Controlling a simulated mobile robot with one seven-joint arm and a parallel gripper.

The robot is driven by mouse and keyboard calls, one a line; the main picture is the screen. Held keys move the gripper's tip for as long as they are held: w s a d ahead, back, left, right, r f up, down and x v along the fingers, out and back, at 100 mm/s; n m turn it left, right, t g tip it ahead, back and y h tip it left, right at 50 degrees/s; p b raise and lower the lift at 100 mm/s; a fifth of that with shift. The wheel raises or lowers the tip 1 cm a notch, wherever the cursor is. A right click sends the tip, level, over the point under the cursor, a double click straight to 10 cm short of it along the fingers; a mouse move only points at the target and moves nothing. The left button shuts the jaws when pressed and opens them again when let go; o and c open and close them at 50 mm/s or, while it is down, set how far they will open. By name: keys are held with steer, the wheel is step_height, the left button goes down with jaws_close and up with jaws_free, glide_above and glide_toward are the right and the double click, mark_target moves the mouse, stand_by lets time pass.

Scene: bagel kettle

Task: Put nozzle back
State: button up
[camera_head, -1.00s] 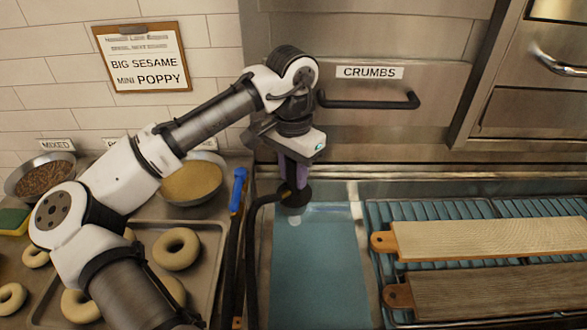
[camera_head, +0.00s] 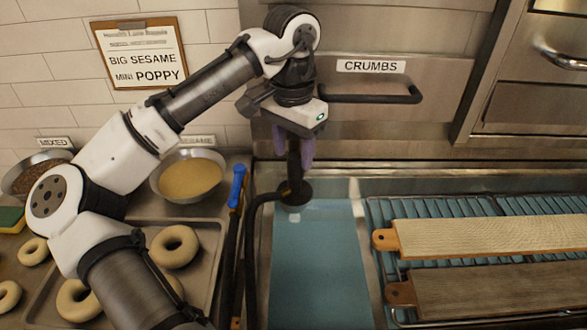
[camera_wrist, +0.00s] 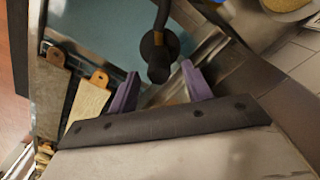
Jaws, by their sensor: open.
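The nozzle (camera_head: 295,190) is a black spray head with a round dark face, on a black hose that curves down to its left. It stands upright at the back left edge of the blue-floored basin. In the wrist view the nozzle (camera_wrist: 158,58) lies just beyond the fingertips, roughly between them. My gripper (camera_head: 294,160) is above the nozzle, pointing down, with its purple fingers parted. The fingers also show apart in the wrist view (camera_wrist: 160,82), with nothing clamped between them.
The blue basin (camera_head: 315,265) is open below. Two wooden boards (camera_head: 490,237) lie on a wire rack at right. A blue-handled tool (camera_head: 237,187) stands at the basin's left edge. A sesame bowl (camera_head: 188,178) and a bagel tray (camera_head: 205,262) are at left. The CRUMBS drawer handle (camera_head: 370,96) juts out behind.

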step_height(320, 180, up, 9)
stand_by(0.3)
stand_by(1.2)
